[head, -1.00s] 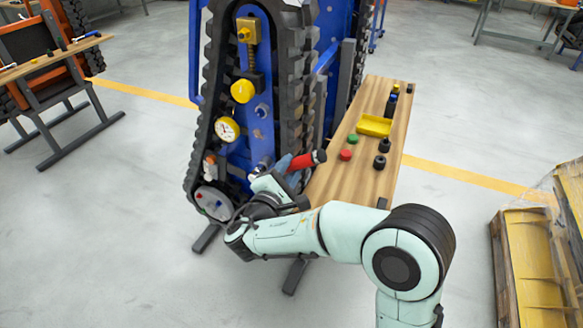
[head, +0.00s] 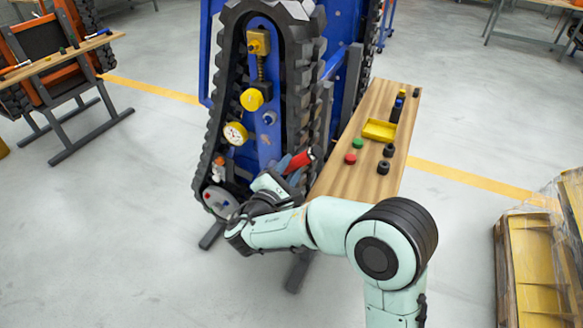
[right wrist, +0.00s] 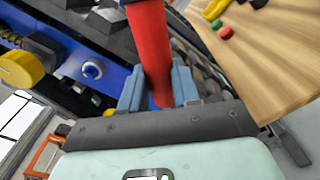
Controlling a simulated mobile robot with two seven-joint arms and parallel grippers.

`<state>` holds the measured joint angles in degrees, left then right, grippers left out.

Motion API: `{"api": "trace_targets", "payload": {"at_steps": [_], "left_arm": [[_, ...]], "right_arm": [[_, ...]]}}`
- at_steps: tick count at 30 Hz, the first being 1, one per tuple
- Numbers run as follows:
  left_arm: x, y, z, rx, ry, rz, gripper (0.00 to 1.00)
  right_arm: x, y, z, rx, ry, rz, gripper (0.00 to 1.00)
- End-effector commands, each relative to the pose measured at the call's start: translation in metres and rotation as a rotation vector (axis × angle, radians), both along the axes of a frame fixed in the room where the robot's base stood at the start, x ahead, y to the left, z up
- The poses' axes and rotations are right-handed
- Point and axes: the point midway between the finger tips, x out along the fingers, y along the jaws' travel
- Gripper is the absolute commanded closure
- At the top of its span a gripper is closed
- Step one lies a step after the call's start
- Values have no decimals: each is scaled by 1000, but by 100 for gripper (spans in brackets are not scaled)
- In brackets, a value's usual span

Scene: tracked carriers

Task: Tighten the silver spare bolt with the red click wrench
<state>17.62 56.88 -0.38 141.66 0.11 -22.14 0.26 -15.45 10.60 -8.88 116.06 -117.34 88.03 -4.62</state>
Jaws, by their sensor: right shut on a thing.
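The red click wrench (head: 301,160) is in my right gripper (head: 278,181), its red handle sticking up and right beside the track. In the right wrist view the handle (right wrist: 150,45) stands between the two blue-grey fingers (right wrist: 158,90), which are shut on it. The wrench's far end is hidden. A silver bolt-like head (head: 269,117) sits on the carrier's blue panel. It also shows in the right wrist view (right wrist: 92,69), apart from the wrench; I cannot tell whether it is the spare bolt. My left gripper is not in view.
Open floor lies in front.

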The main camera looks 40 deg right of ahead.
Motion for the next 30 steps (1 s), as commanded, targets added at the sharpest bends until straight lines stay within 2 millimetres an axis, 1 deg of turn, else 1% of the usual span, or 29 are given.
{"api": "trace_targets", "payload": {"at_steps": [1,6,14,24,30], "left_arm": [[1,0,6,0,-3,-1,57],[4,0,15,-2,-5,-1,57],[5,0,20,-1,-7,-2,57],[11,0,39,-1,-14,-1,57],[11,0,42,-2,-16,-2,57]], "right_arm": [[3,2,4,-4,9,4,100],[6,3,8,-19,44,5,100],[9,4,9,-29,68,4,100],[16,7,17,-58,136,2,100],[18,8,17,-65,154,2,100]]}}
